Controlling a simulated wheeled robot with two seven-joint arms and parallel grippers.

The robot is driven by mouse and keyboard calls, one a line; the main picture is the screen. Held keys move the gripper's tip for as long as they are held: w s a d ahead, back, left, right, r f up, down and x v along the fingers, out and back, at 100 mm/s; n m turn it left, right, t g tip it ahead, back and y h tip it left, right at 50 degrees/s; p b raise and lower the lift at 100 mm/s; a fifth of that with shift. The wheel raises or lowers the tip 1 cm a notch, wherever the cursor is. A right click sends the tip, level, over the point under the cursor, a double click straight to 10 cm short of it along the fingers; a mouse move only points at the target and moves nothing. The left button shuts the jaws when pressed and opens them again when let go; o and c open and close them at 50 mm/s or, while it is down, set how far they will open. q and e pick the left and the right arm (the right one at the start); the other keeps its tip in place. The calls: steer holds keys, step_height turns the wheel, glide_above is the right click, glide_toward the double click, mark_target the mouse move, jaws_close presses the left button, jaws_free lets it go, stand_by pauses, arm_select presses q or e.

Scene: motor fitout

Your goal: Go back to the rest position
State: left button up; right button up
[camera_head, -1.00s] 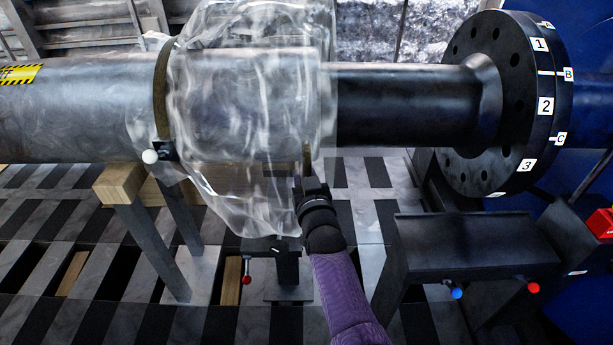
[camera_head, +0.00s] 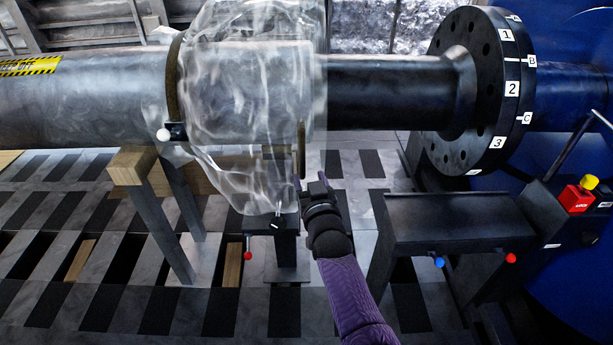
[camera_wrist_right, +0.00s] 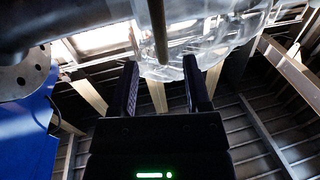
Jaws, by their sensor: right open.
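My right gripper (camera_head: 318,188) is in the middle of the head view, at the end of a purple-sleeved arm, just right of the lower part of the clear plastic wrap. In the right wrist view its two dark fingers (camera_wrist_right: 160,85) stand apart with nothing between them. The plastic wrap (camera_head: 240,110) hangs around the shaft; it also shows above the fingers in the right wrist view (camera_wrist_right: 205,45). I cannot tell whether the gripper touches it. My left gripper is not in view.
A grey shaft (camera_head: 80,105) runs across to a black numbered flange (camera_head: 480,90) at the right. A dark bench (camera_head: 450,222) stands below the flange. A red box with a yellow button (camera_head: 575,198) is at far right. A wooden block (camera_head: 132,165) tops a stand at left.

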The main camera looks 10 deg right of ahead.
steer(key=s+f+n+g+y, duration=0.1)
steer(key=s+f+g, duration=0.3)
steer(key=s+f, duration=0.7)
steer(key=s+f+n+g, duration=0.1)
steer(key=s+f+g, duration=0.45)
steer(key=f, duration=0.85)
steer(key=s+d+f+g, duration=0.1)
steer(key=s+f+g, duration=0.1)
steer(key=s, duration=0.9)
steer(key=s+d+f+g, duration=0.2)
steer(key=s+f, duration=0.3)
steer(key=s, duration=0.7)
steer(key=s+d+f+n+g, duration=0.1)
steer(key=s+f+g, duration=0.3)
steer(key=s, duration=0.7)
steer(key=shift+s+d+h, duration=0.2)
steer(key=shift+d+h, duration=0.1)
steer(key=shift+w, duration=0.1)
